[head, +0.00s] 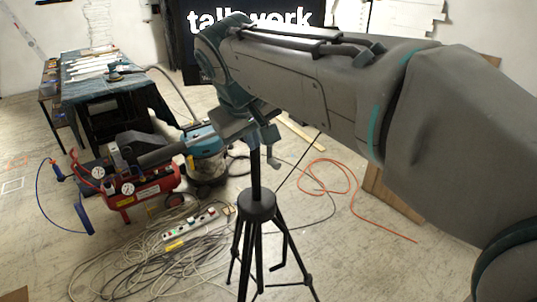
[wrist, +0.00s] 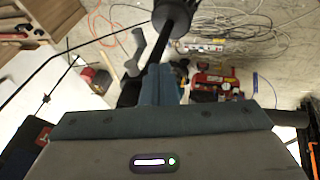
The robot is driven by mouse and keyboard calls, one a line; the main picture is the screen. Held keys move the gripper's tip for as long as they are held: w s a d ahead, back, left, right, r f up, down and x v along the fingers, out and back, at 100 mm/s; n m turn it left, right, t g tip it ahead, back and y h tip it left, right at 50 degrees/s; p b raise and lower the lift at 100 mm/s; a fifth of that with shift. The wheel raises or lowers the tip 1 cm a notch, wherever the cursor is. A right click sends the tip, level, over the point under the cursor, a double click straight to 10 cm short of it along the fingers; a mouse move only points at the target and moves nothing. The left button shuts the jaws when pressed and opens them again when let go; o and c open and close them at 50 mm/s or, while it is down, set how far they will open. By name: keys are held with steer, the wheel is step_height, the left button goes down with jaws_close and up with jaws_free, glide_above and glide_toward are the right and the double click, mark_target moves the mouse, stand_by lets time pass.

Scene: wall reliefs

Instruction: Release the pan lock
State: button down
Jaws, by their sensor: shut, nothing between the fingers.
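A black tripod (head: 257,207) stands on the floor in the middle of the head view. Its column and collar also show at the top of the wrist view (wrist: 176,20). The top of the tripod is mostly hidden behind my arm. A small grey lever-like part (head: 273,157) hangs beside the column; a similar grey part (wrist: 136,50) shows in the wrist view. I cannot tell for certain that it is the pan lock. My gripper (head: 268,135) is at the tripod's top, its teal fingers (wrist: 159,75) shut and empty. Whether they touch the lever is unclear.
A thin black rod (head: 298,162) slants beside the column. A red compressor (head: 140,190), a vacuum (head: 206,155), a power strip (head: 190,228) and loose cables lie left of the tripod. An orange hose (head: 340,190) lies right. A covered table (head: 110,88) stands at the back left.

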mark_target(273, 164)
steer(key=w+d+f, duration=0.1)
steer(key=f, duration=0.1)
steer(key=w+d+f+p, duration=0.1)
steer(key=w+f, duration=0.1)
steer(key=f, duration=0.1)
steer(key=w+d+f+p, duration=0.1)
steer(key=f, duration=0.1)
steer(key=shift+w+d+f, duration=0.15)
steer(key=shift+w+f, duration=0.1)
steer(key=shift+f, duration=0.05)
steer(key=shift+f+b, duration=0.15)
steer(key=shift+b, duration=0.25)
steer(key=shift+w+d+f+t+h+b, duration=0.15)
steer(key=shift+t+h+b, duration=0.5)
steer(key=shift+b, duration=1.05)
